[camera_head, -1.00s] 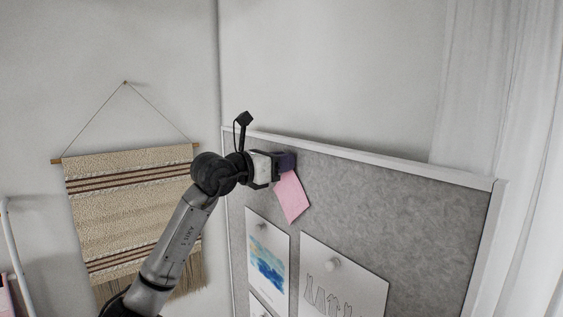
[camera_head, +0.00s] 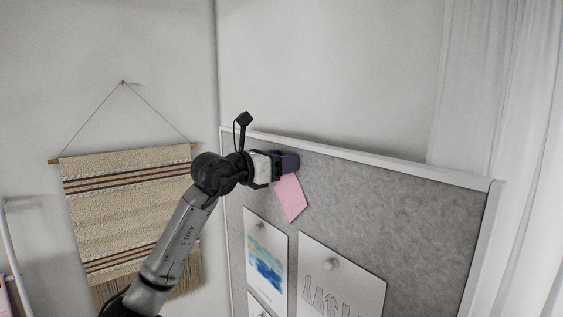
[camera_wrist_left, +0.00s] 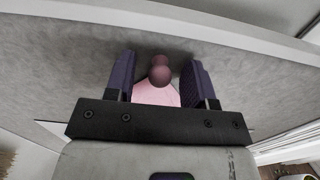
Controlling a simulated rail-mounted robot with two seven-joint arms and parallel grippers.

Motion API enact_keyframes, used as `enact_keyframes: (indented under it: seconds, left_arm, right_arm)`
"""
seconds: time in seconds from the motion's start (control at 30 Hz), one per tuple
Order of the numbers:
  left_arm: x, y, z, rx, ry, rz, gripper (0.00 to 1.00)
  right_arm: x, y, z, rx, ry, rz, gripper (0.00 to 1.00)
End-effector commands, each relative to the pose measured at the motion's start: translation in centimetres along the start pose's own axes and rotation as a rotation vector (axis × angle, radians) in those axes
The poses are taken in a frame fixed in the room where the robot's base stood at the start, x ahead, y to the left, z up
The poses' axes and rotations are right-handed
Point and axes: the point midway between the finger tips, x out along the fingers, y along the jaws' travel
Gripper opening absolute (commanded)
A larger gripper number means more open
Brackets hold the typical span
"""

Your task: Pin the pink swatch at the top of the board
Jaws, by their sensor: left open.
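The pink swatch (camera_head: 291,198) lies against the grey board (camera_head: 400,210) near its top left, hanging tilted below my left gripper (camera_head: 289,163). In the left wrist view, the swatch (camera_wrist_left: 157,95) shows between the fingers of my left gripper (camera_wrist_left: 160,78). A dusky pink round-headed pin (camera_wrist_left: 160,70) stands at the swatch's upper edge, between the two purple fingers. The fingers are open, with a gap on each side of the pin. The pin's point is hidden behind its head. My right gripper is not in view.
Below the swatch, a blue watercolour sheet (camera_head: 265,262) and a sheet with drawn outlines (camera_head: 345,285) are pinned to the board. The board's white top frame (camera_head: 400,167) runs just above the gripper. A woven hanging (camera_head: 130,215) is at left, a curtain (camera_head: 530,150) at right.

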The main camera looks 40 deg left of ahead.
Motion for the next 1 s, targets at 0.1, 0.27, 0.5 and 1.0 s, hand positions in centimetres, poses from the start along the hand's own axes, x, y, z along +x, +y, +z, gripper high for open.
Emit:
enact_keyframes:
  seconds: [0.1, 0.27, 0.5, 1.0]
  left_arm:
    - [-0.3, 0.0, -0.1, 0.001, 0.000, 0.000, 0.50]
    - [-2.2, 0.1, -0.4, 0.002, -0.003, 0.002, 0.50]
    - [-7.0, 0.1, -0.5, 0.003, -0.003, 0.002, 0.50]
    - [-13.4, 0.0, -0.1, 0.000, 0.000, 0.000, 0.50]
  right_arm:
    - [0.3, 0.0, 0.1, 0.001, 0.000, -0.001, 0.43]
    - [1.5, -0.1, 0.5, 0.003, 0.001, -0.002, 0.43]
    - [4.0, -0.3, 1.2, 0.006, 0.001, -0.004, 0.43]
    - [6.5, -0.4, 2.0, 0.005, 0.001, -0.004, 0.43]
